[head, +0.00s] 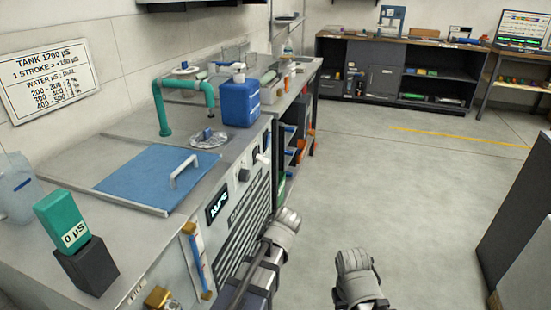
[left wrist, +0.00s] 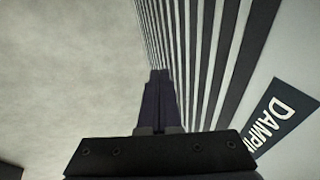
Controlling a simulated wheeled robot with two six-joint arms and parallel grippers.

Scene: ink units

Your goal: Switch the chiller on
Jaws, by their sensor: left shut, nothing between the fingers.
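No label in view reads chiller. The grey bench unit's front (head: 235,235) carries a lit display (head: 218,200), too small to read surely, and a dark slatted grille (head: 244,222). A dark knob (head: 244,175) and a white knob (head: 262,158) sit above the grille. In the left wrist view my left gripper (left wrist: 158,80) is shut and empty beside dark slats (left wrist: 215,55), with a dark label starting "DAMPI" (left wrist: 280,115) at the right. In the head view my left arm stands close by the unit's front. My right arm shows low in the middle; its fingers are out of view.
On the bench top are a blue lid with a handle (head: 155,178), a teal pipe (head: 162,105), a blue container (head: 241,102) and a teal block marked 0 µS (head: 62,220) on a dark stand. A vertical gauge (head: 195,260) hangs in front. The floor (head: 400,180) is clear.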

